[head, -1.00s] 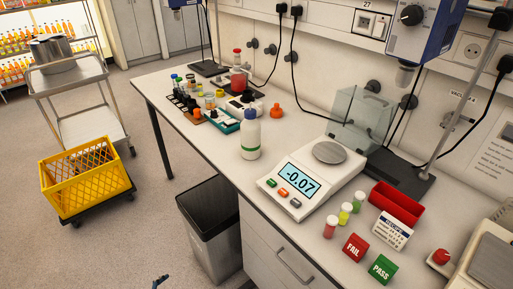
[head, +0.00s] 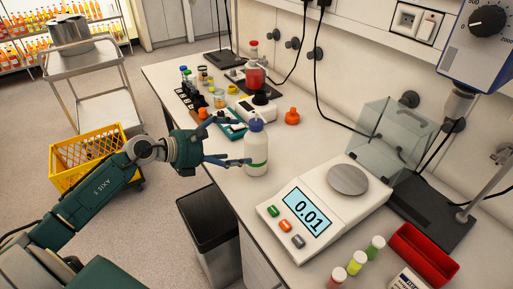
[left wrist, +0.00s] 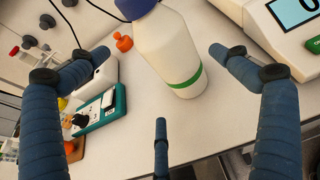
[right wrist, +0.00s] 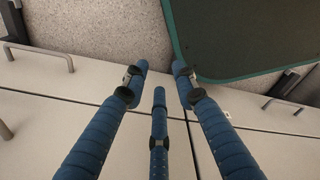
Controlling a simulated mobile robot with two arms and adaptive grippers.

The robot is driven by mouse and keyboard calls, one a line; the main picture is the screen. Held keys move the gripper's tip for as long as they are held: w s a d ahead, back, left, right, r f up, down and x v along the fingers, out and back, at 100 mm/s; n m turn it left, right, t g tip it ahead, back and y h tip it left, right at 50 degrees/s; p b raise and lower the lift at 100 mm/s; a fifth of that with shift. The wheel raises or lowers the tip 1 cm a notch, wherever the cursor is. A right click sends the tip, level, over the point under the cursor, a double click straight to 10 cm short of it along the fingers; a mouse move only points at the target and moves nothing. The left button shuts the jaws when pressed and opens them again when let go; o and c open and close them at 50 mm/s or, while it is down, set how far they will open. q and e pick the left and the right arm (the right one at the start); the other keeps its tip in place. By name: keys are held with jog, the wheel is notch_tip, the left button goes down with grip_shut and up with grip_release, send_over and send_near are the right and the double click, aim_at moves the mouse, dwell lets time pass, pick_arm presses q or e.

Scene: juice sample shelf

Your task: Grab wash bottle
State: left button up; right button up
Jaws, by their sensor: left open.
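The wash bottle (head: 256,152) is white with a blue cap and a green band. It stands upright on the bench, left of the scale. My left gripper (head: 235,141) is open beside it, on its left in the head view, with its fingers reaching toward it. In the left wrist view the bottle (left wrist: 172,52) stands ahead, between the spread fingers and beyond their tips; I see no grip on it. My right gripper (right wrist: 158,75) shows only in the right wrist view, its fingers apart and empty, over the floor and cabinet fronts.
The scale (head: 325,210) reads 0.01, right of the bottle. An orange flask (head: 292,117) and a teal device (head: 232,130) stand behind and left. A red-filled bottle (head: 255,75) is further back. Small vials and a red tray (head: 425,255) are front right. A bin (head: 207,222) stands below.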

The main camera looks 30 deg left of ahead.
aim_at(253, 146)
pick_arm(q)
jog(key=p+x, duration=0.1)
jog(key=x, duration=0.2)
jog(key=p+x, duration=0.1)
jog(key=x, duration=0.2)
jog(key=shift+s+d+r+p, duration=0.15)
jog(key=shift+d+r+p, duration=0.05)
jog(key=shift+d+p, duration=0.15)
jog(key=shift+w+d+f, duration=0.2)
jog(key=shift+w+f, duration=0.1)
jog(key=shift+f, duration=0.05)
jog(key=shift+c, duration=0.3)
pick_arm(e)
jog(key=r, duration=0.1)
jog(key=w+r, duration=0.1)
jog(key=shift+a+r, duration=0.3)
jog(key=shift+r, duration=0.05)
pick_arm(q)
jog(key=shift+s, duration=0.1)
jog(key=c, duration=1.3)
jog(key=shift+r, duration=0.15)
jog(key=c, duration=0.3)
pick_arm(e)
jog(key=shift+a, duration=0.1)
